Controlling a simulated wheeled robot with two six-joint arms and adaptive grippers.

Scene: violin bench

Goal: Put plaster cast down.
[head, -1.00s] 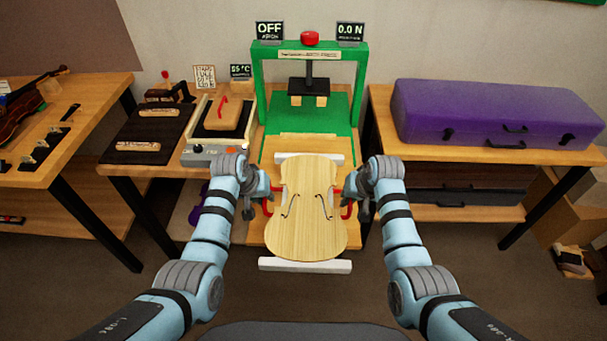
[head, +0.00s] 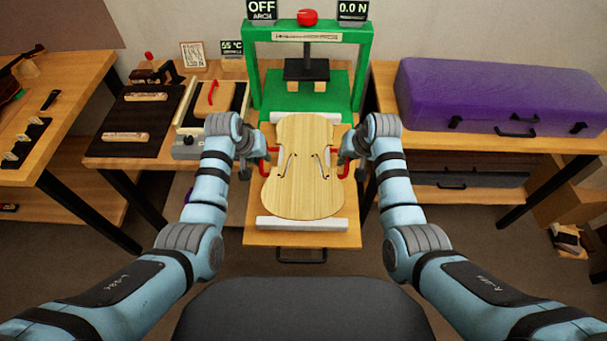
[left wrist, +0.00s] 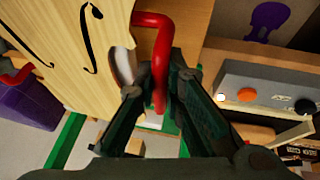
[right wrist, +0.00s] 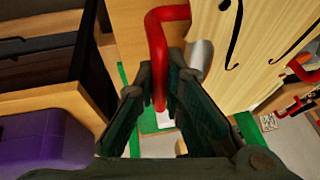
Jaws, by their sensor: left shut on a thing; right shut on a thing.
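The plaster cast shows as white ends, one at the front (head: 302,223) and one at the back (head: 348,118). A pale violin plate with f-holes (head: 302,185) lies over it and hides its middle. Red handles stick out at both sides. My left gripper (head: 256,160) is shut on the left red handle, seen close in the left wrist view (left wrist: 158,70). My right gripper (head: 347,160) is shut on the right red handle, seen in the right wrist view (right wrist: 157,60). The cast is level over the wooden bench (head: 300,239); I cannot tell whether it touches.
The green press (head: 360,75) stands just behind the cast. A hot plate with a wooden block (head: 213,97) and a dark board with tools (head: 135,118) are at left. A purple case (head: 490,95) lies on the right table.

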